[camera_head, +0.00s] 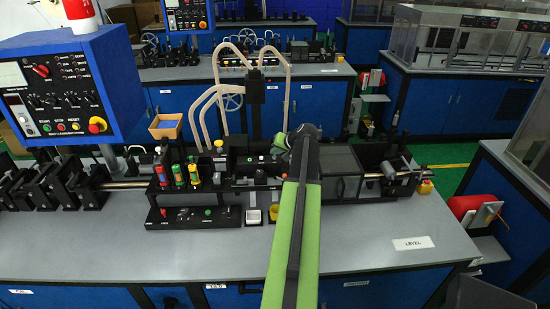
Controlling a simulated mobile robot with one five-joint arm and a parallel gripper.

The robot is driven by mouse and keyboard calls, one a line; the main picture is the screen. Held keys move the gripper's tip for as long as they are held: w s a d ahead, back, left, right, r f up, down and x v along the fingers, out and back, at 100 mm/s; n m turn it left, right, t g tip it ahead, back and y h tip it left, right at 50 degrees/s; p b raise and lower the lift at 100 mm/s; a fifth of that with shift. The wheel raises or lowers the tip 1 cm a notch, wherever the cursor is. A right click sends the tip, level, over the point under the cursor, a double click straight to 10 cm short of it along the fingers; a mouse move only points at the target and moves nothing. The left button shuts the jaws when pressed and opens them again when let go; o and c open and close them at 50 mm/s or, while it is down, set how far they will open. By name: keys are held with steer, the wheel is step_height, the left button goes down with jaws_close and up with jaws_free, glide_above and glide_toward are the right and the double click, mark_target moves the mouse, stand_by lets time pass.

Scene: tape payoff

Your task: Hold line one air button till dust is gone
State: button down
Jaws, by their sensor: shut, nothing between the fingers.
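My arm, green and black, reaches up from the bottom of the head view to the machine line on the near bench. My gripper (284,142) is small and dark at its far end, beside the black tape machine (345,160); it appears shut and empty. Left of it, a control block carries red, yellow and green buttons (178,176). A yellow-topped button (219,143) stands just right of them. I cannot tell which control is the line one air button. No dust can be made out at this size. My arm hides part of the machine behind it.
A blue control panel (60,90) with a red emergency button stands at the left. Beige hoses (217,100) rise behind the machine. The grey bench top (130,255) is clear in front, apart from a LEVEL label (413,244). More blue benches stand behind.

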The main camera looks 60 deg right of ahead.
steer(key=shift+f+b, duration=0.45)
steer(key=shift+f, duration=0.05)
stand_by(0.6)
stand_by(2.1)
steer(key=shift+r+p, duration=0.9)
step_height(320, 180, up, 5)
steer(key=p, duration=0.5)
